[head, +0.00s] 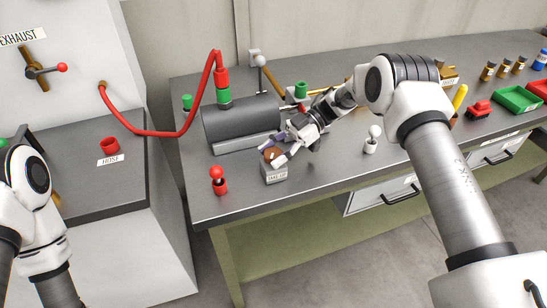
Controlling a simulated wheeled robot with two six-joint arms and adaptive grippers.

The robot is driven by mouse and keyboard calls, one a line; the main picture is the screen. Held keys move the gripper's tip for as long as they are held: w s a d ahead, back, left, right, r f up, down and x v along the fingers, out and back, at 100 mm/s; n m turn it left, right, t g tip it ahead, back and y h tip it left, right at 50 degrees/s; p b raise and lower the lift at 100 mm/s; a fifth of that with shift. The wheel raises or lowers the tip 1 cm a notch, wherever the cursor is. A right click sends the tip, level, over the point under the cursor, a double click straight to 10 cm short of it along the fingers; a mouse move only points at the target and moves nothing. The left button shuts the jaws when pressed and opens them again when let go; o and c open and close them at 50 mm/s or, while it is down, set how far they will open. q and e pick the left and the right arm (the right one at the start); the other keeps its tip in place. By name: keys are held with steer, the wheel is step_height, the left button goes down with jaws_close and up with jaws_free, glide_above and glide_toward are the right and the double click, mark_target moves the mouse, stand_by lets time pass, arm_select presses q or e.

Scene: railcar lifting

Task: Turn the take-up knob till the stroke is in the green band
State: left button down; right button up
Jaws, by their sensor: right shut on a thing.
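The take-up knob (271,155) is a small brown knob on top of a grey labelled block (274,174) at the front left of the workbench. My right gripper (276,150) reaches in from the right and is shut on the knob, with a finger on either side of it. A dark grey cylinder (240,122) lies on a light base just behind the block. The green band and the stroke reading cannot be made out; the gripper and wrist hide part of the cylinder's right end. Of my left arm only links show at the left edge; its gripper is out of view.
A red hose (160,134) runs from the wall panel to a red and green coupling on the cylinder. A red-topped piece (218,181) stands left of the block, and a white-knobbed piece (371,140) to the right.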

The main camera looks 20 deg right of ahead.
steer(key=shift+n+g, duration=0.3)
steer(key=shift+g, duration=0.1)
steer(key=o, duration=1.2)
steer(key=shift+a, duration=0.1)
steer(key=shift+c, duration=0.2)
steer(key=v, duration=1.2)
